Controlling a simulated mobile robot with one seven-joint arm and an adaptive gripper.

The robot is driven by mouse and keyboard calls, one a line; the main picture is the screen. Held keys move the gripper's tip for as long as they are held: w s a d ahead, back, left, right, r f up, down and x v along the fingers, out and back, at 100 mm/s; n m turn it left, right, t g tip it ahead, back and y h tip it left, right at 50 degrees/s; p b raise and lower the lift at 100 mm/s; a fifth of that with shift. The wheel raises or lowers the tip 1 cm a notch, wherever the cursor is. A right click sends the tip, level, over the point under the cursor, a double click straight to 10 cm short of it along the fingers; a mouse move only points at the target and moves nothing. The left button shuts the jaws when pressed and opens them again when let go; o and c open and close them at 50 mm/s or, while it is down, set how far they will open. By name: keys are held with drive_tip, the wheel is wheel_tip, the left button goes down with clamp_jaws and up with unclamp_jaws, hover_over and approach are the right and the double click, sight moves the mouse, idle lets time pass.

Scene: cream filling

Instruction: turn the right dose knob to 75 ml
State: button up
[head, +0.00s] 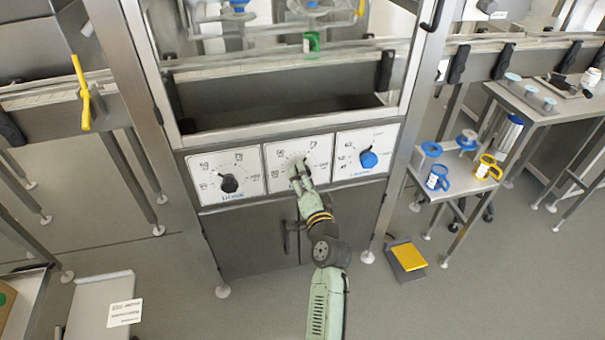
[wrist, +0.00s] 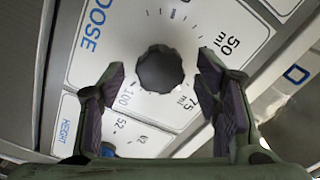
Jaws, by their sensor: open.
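The right dose knob is black and scalloped in the wrist view (wrist: 160,70), at the centre of a white dial plate (wrist: 110,30) lettered "DOSE" in blue. Marks for 50 ml, 75 ml and 100 show around it. Its pointer direction cannot be made out. My gripper (wrist: 161,72) is open, one finger on each side of the knob, with a gap visible on both sides. In the head view my gripper (head: 298,172) is in front of the middle dial plate (head: 318,152) and hides most of the knob.
A black-knob dial (head: 229,183) is on the left of the panel and a blue height knob (head: 368,159) on the right. Steel cabinet doors (head: 250,240) are below. A side table with blue and yellow parts (head: 487,166) and a yellow pedal (head: 409,256) stand right.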

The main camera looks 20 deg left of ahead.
drive_tip(key=v, duration=0.9)
drive_tip(key=shift+s+d, duration=0.2)
drive_tip(key=shift+s, duration=0.05)
